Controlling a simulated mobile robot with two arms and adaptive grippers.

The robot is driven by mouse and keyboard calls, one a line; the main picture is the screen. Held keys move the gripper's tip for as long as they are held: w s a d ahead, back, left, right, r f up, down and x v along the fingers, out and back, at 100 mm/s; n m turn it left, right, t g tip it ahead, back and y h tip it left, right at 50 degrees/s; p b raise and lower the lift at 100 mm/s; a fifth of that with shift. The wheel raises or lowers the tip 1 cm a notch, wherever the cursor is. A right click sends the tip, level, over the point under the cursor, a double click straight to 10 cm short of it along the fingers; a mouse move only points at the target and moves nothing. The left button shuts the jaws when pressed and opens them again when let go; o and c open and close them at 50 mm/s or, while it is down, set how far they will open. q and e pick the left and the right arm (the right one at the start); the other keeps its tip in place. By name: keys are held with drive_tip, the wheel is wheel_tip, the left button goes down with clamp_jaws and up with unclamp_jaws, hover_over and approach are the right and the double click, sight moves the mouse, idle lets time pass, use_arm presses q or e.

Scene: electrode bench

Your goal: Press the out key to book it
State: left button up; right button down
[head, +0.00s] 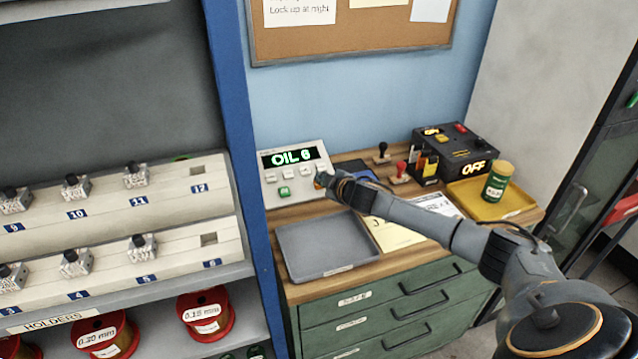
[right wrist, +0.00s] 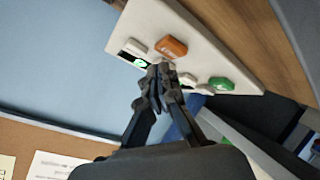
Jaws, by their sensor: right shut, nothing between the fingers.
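In the right wrist view an orange key (right wrist: 172,47) and the green key (right wrist: 221,83) show; I cannot clearly read which is marked out. My right gripper (head: 324,182) is at the box's right front corner, shut and empty, covering part of it. In the right wrist view its fingertips (right wrist: 159,75) lie over the key face; contact is unclear. My left gripper is not in view.
A grey tray (head: 334,272) lies in front of the box. To the right are papers (head: 395,236), stamps (head: 400,172), a black switch box (head: 460,150) showing "OFF", and a yellow tray (head: 512,210) with a green jar (head: 497,183). A blue shelf post (head: 238,130) stands left.

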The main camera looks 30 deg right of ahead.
drive_tip(key=shift+s+a+r+p, duration=0.1)
drive_tip(key=shift+s+r+p, duration=0.2)
drive_tip(key=shift+r+p, duration=0.5)
drive_tip(key=shift+s+a+r+p, duration=0.1)
drive_tip(key=shift+s+r+p, duration=0.25)
drive_tip(key=shift+r+p, duration=0.4)
drive_tip(key=shift+s+a+r+p, duration=0.1)
drive_tip(key=shift+s+r+p, duration=0.2)
drive_tip(key=shift+r+p, duration=0.5)
drive_tip(key=shift+r, duration=0.1)
